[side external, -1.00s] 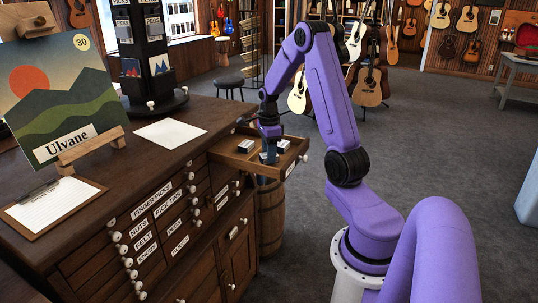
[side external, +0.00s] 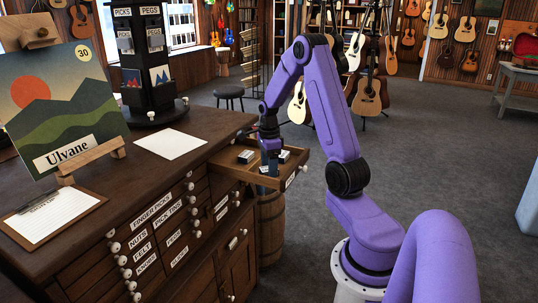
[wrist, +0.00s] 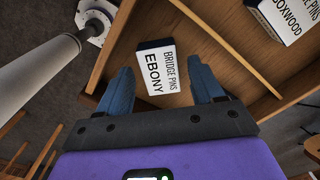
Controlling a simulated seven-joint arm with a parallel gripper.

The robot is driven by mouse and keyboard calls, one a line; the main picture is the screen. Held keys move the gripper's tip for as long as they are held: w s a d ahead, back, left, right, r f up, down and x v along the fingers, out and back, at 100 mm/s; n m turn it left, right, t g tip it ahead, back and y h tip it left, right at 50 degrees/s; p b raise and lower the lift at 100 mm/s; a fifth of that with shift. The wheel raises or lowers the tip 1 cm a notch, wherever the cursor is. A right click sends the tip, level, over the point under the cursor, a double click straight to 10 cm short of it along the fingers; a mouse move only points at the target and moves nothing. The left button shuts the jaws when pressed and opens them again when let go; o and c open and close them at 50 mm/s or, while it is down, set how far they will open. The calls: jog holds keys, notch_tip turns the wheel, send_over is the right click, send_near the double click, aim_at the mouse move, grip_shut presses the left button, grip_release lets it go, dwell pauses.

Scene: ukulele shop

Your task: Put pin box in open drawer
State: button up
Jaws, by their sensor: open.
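The open drawer (side external: 228,169) sticks out from the right side of the wooden cabinet. My gripper (side external: 270,166) is over it, fingers pointing down. In the wrist view my gripper (wrist: 162,84) is open, its blue fingers on either side of the near end of a pin box (wrist: 168,70) marked "Bridge Pins Ebony". That box lies inside the drawer (wrist: 215,42), with gaps showing beside the fingers. A "Bridge Pins Boxwood" box (wrist: 284,16) lies across a thin divider. The side view shows small boxes (side external: 246,156) left and right (side external: 284,156) of my gripper; the ebony box is largely hidden there.
The cabinet top (side external: 165,180) holds a paper sheet (side external: 171,144), a clipboard (side external: 50,215), a painting on an easel (side external: 62,105) and a dark display stand (side external: 148,60). A barrel (side external: 270,225) stands under the drawer. Open floor lies beyond the drawer.

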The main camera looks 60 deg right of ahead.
notch_tip(320, 180, up, 11)
jog(key=s+a+r+n, duration=0.1)
jog(key=s+a+n, duration=0.1)
jog(key=a+n, duration=1.9)
jog(key=s+a+f+n, duration=0.1)
jog(key=s+a+n, duration=0.6)
jog(key=s+n, duration=0.2)
jog(key=s+a+f+n, duration=0.1)
jog(key=s+a+n, duration=0.5)
jog(key=s+n, duration=0.3)
jog(key=shift+s+a+f+n, duration=0.15)
jog(key=shift+s+a+n, duration=0.2)
jog(key=shift+s, duration=0.25)
